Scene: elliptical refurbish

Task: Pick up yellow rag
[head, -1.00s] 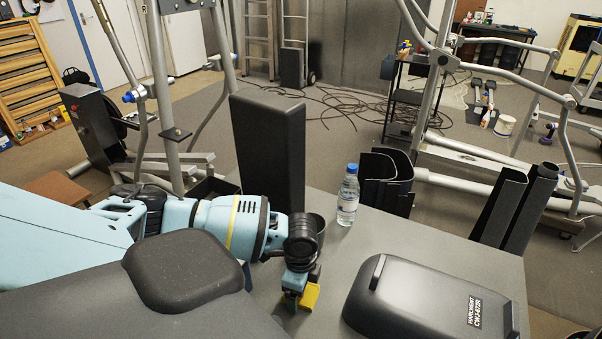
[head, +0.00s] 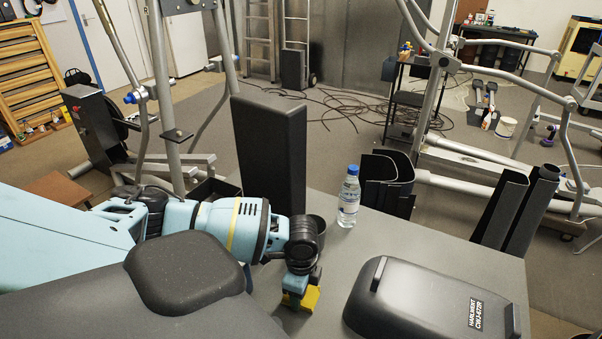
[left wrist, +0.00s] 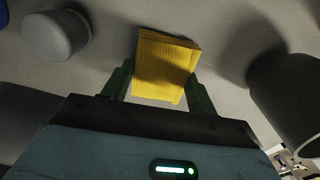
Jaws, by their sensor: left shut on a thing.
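The yellow rag (left wrist: 165,66) is a folded, ribbed yellow block between the two fingers of my left gripper (left wrist: 158,88) in the left wrist view. The fingers touch it on both sides, and the gripper is shut on it. In the head view the rag (head: 311,298) shows as a small yellow patch beside my left gripper (head: 298,300), low over the grey table (head: 420,250). I cannot tell whether the rag touches the table. My right gripper is not in view.
A water bottle (head: 348,197) stands behind the gripper. A black case (head: 430,300) lies to the right. A tall black block (head: 270,150) stands behind my arm. The table between bottle and case is clear.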

